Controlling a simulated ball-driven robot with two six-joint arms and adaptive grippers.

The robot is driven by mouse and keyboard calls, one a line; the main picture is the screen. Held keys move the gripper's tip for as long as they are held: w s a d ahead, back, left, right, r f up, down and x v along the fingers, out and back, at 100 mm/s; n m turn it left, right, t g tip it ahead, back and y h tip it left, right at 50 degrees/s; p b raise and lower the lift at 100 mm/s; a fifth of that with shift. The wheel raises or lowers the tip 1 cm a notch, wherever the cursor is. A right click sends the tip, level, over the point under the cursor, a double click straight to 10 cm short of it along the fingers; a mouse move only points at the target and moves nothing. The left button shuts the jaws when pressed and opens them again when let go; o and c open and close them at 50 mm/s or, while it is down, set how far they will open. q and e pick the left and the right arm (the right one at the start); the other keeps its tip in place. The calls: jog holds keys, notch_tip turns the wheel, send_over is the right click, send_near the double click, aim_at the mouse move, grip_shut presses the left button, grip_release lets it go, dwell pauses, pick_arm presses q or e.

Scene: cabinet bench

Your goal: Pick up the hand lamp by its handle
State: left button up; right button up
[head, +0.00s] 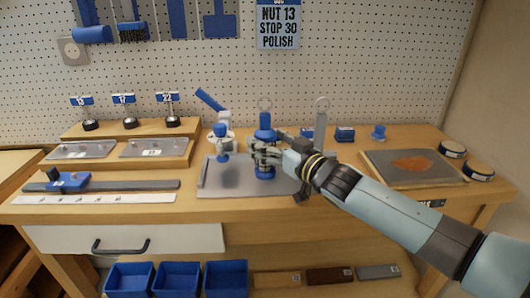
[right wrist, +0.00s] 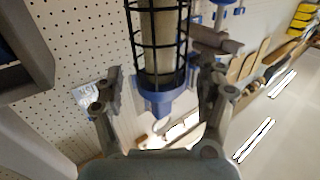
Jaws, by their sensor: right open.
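The hand lamp (head: 265,122) stands upright on the bench in the head view, with a hook ring on top and blue parts above and below my right gripper (head: 262,152). In the right wrist view the lamp (right wrist: 158,45) shows a black wire cage around a pale tube and a blue collar. My right gripper is open, with one finger on each side of the lamp near the blue collar. I cannot tell whether either finger touches it. My left gripper is not in view.
A grey tray (head: 210,184) lies under the lamp area. A white and blue device (head: 221,140) stands close on the left, and an upright grey piece (head: 321,120) on the right. A board with a brown patch (head: 412,167) lies at right. A pegboard is behind.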

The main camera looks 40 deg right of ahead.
aim_at(268, 122)
jog(key=shift+w, duration=0.65)
jog(key=shift+r, duration=0.1)
jog(key=c, duration=1.5)
jog(key=shift+r+p, duration=0.45)
jog(key=shift+r, duration=0.15)
notch_tip(268, 122, up, 4)
jog(key=shift+f+p, duration=0.25)
jog(key=shift+p, duration=0.9)
jog(key=s+d+r+b, duration=0.1)
jog(key=s+r+b, duration=0.1)
jog(key=s, duration=0.1)
jog(key=s+d+r+b, duration=0.1)
jog(key=s+r+b, duration=0.1)
jog(key=s+b, duration=0.1)
jog(key=s+d+r+b, duration=0.1)
jog(key=s+r+b, duration=0.1)
jog(key=s, duration=0.3)
jog(key=shift+s+r+b, duration=0.15)
jog(key=shift+b, duration=0.25)
